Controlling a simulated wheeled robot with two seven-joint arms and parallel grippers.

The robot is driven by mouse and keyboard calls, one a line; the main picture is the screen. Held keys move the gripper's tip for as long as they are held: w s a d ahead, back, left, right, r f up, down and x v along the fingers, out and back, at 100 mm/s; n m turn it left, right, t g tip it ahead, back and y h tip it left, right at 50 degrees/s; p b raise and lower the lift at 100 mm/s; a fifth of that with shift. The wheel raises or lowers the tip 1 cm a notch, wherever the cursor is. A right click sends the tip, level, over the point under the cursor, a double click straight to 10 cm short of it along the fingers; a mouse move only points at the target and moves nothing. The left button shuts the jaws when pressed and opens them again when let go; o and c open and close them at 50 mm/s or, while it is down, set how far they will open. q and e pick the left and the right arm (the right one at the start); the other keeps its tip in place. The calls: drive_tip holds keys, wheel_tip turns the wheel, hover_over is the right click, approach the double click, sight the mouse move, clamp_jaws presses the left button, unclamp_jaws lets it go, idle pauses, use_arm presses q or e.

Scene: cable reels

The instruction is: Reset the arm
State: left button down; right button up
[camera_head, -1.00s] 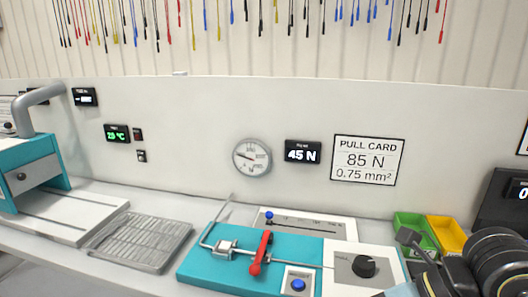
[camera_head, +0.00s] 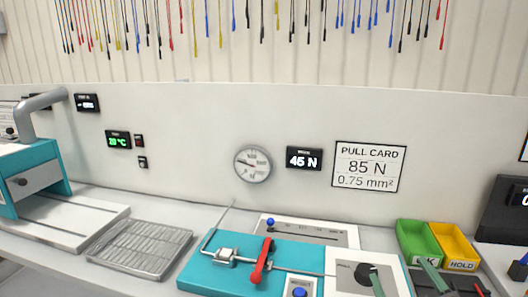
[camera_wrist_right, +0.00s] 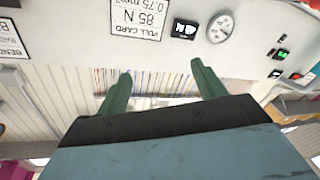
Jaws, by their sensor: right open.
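My right gripper (camera_head: 400,268) shows at the bottom right of the head view, with two green fingers spread apart and nothing between them. One fingertip overlaps the dark knob of the teal pull tester (camera_head: 205,272) in the picture; I cannot tell whether they touch. The other finger is in front of the bins. In the right wrist view the open gripper (camera_wrist_right: 161,70) points toward the wall and its hanging wires, upside down in that picture. My left gripper is not in view.
A green bin (camera_head: 420,232) and a yellow HOLD bin (camera_head: 452,236) stand at the right. A wire rack tray (camera_head: 140,248) and a teal machine (camera_head: 40,180) are at the left. The pull card (camera_head: 368,166), gauge (camera_head: 253,163) and 45 N display (camera_head: 304,158) are on the wall.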

drive_tip(key=s+d+f+m+g+h, duration=0.1)
drive_tip(key=s+f+g, duration=0.3)
drive_tip(key=f, duration=0.4)
drive_tip(key=s+f+m+g, duration=0.2)
drive_tip(key=s+f+g, duration=0.15)
drive_tip(key=f, duration=0.35)
drive_tip(key=s+a+f+g+y, duration=0.2)
drive_tip(key=s+f+g, duration=0.5)
drive_tip(key=s+f, duration=0.3)
drive_tip(key=s+f+g, duration=0.1)
drive_tip(key=s+f, duration=0.1)
drive_tip(key=f, duration=1)
drive_tip(key=s+f+g, duration=0.1)
drive_tip(key=s+f, duration=0.1)
drive_tip(key=f, duration=1)
drive_tip(key=s+d+f, duration=0.4)
drive_tip(key=s+f, duration=1)
drive_tip(key=s, duration=0.1)
drive_tip(key=shift+s+d+n+g+h, duration=0.15)
drive_tip(key=shift+s+n+g+h, duration=0.1)
drive_tip(key=shift+n+g+h, duration=0.2)
drive_tip(key=shift+f, duration=0.1)
